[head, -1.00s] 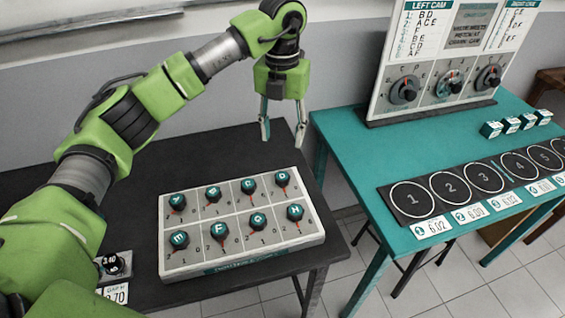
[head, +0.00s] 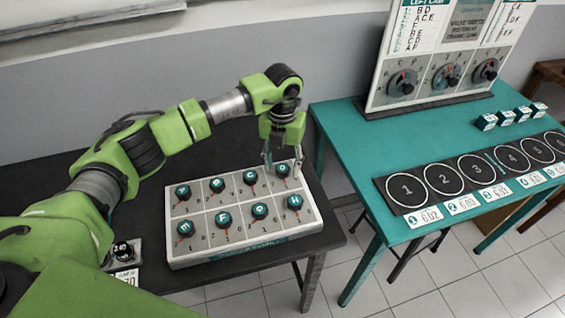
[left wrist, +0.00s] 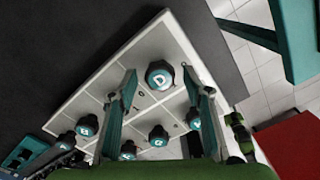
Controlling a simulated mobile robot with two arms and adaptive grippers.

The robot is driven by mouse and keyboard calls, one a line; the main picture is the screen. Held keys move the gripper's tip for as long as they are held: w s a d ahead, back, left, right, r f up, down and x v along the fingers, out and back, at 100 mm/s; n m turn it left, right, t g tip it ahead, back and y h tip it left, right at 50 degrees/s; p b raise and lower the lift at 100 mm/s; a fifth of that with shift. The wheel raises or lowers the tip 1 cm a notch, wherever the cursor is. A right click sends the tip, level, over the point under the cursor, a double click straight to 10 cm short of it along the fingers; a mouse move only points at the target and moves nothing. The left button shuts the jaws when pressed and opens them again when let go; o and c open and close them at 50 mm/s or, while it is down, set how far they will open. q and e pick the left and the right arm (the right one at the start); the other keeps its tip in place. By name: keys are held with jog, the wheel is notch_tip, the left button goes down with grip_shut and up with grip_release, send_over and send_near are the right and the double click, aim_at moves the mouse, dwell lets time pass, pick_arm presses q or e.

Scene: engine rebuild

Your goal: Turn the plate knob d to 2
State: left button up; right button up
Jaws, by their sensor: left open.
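The knob plate (head: 215,245) is a white panel with two rows of dark knobs with teal lettered caps, lying on the black table. Knob D (head: 283,170) is at the far right corner of its top row.
Neighbouring knobs C (head: 250,178) and H (head: 294,202) sit close to knob D. A teal table (head: 345,140) to the right carries numbered circles, small cubes and an upright dial board (head: 430,75). A small black dial (head: 123,250) sits left of the plate.

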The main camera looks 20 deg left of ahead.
jog(key=shift+s, duration=0.15)
pick_arm(q)
jog(key=c, duration=1.1)
pick_arm(e)
jog(key=shift+s+d, duration=0.1)
jog(key=shift+s, duration=0.1)
jog(key=shift+f, duration=0.25)
